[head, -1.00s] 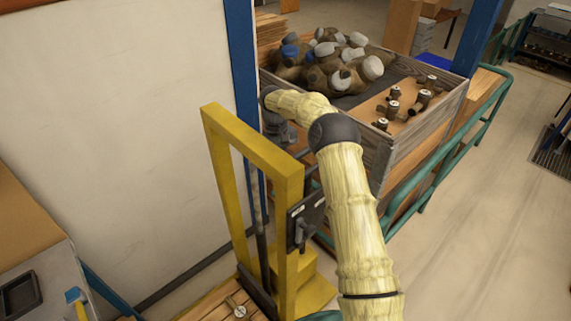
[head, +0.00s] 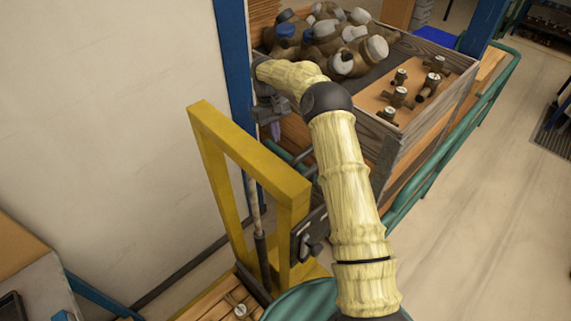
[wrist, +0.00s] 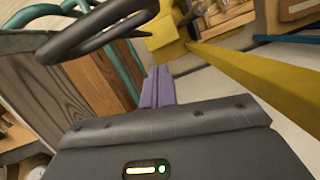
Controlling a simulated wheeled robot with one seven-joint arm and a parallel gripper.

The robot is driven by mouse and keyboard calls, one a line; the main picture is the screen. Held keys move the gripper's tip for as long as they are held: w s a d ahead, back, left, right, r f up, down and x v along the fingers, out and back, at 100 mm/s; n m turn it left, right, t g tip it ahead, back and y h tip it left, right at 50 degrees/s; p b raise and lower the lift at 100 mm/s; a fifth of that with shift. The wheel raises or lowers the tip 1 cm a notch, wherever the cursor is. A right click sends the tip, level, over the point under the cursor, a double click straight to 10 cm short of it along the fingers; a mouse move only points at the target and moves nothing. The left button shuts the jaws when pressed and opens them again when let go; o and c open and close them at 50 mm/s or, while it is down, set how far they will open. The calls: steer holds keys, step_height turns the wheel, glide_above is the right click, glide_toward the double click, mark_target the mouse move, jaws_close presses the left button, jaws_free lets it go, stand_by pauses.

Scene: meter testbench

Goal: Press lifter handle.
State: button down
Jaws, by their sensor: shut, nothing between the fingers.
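The lifter is a yellow upright frame (head: 282,178) in the head view; its yellow beam (wrist: 250,85) also shows in the wrist view. A dark curved bar (wrist: 105,28), which looks like the lifter handle, crosses the upper left of the wrist view, close to the camera. My arm partly hides that area in the head view. My gripper (head: 275,131) is beyond the frame's top, beside the wooden crate, pointing down. Its purple fingers (wrist: 157,88) are together and empty, apart from the bar in the wrist picture. I cannot tell the depth between them.
A wooden crate (head: 398,150) with brass meters (head: 325,45) stands behind my arm, near the gripper. A blue post (head: 235,75) and a pale wall (head: 110,120) are to the left. Teal rails (head: 440,155) run along the crate. The floor (head: 490,220) at right is clear.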

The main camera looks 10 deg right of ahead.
steer(key=s+d+f+p, duration=0.2)
steer(key=s+f+p, duration=0.4)
steer(key=f+p, duration=0.2)
steer(key=shift+d+f, duration=0.25)
steer(key=shift+f, duration=0.65)
steer(key=shift+d, duration=0.1)
